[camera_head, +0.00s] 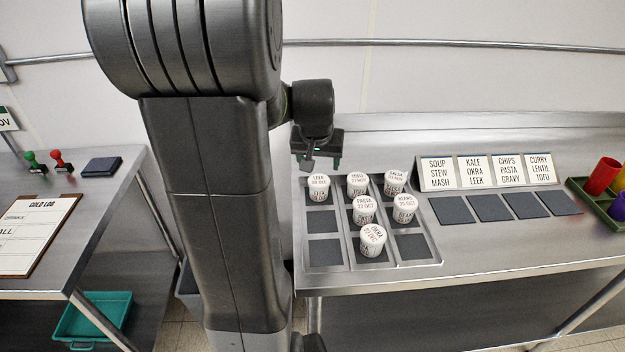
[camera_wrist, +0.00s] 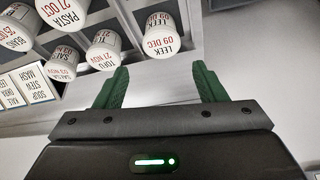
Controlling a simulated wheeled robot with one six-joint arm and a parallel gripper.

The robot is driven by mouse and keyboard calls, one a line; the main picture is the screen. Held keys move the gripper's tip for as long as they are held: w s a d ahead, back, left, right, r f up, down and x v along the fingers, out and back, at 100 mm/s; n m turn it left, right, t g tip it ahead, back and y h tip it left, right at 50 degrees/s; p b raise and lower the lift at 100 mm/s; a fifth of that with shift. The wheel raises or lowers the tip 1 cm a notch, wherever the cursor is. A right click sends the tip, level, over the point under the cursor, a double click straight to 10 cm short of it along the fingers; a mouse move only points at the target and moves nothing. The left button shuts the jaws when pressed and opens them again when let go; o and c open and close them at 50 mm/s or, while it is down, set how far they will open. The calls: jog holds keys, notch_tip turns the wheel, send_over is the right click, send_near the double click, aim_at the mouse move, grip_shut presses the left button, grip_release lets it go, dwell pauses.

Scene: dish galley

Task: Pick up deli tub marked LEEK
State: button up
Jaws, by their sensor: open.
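The deli tub marked LEEK (camera_head: 318,187) is white with a printed lid and stands in the back left compartment of the metal tray (camera_head: 322,268). It also shows in the wrist view (camera_wrist: 160,37), its lid reading LEEK 09 DEC. My gripper (camera_head: 322,163) is above and just behind the tub, apart from it. In the wrist view my gripper (camera_wrist: 160,88) has its two green fingers spread, with nothing between them. The LEEK tub lies beyond the gap between the fingertips.
Several other tubs share the tray; the TOFU tub (camera_head: 357,183) is right beside LEEK. Label cards (camera_head: 437,173) and dark pads (camera_head: 489,208) lie to the right. A green crate with cups (camera_head: 602,177) stands at the far right. The left bench (camera_head: 75,240) holds a clipboard.

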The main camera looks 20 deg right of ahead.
aim_at(319, 180)
jog(key=x, duration=0.7)
jog(key=shift+s+f, duration=0.1)
jog(key=shift+s, duration=0.05)
jog(key=shift+p+x, duration=0.8)
jog(key=shift+x, duration=1.9)
jog(key=shift+a, duration=0.1)
jog(key=shift+c, duration=0.2)
jog(key=c, duration=0.7)
